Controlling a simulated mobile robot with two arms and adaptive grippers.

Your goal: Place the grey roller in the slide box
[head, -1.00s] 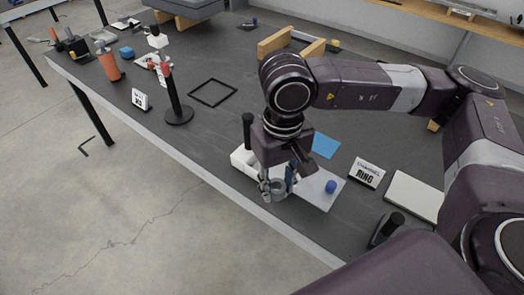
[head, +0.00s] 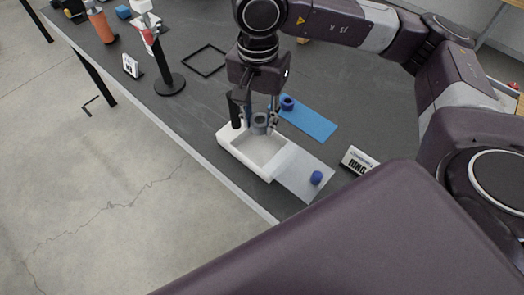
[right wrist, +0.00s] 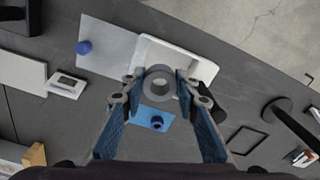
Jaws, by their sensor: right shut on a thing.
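The grey roller (head: 260,124), a short hollow cylinder, is held between the fingertips of my right gripper (head: 259,119). In the right wrist view the roller (right wrist: 159,83) shows its round hole, with a fingertip at each side. The white slide box (head: 232,152) stands open, its pale lid plate (head: 294,168) with a blue knob (head: 316,178) slid out to the right. In the head view the roller appears at the box's far rim; its exact height above it is unclear. The visible box floor is empty. My left gripper is in neither view.
A blue mat (head: 313,127) with a blue ring (head: 288,103) lies behind the box. A black post (head: 235,108) rises at the box's far left. A sign (head: 358,160) stands right, a black stand (head: 168,80) left. The table's front edge is close.

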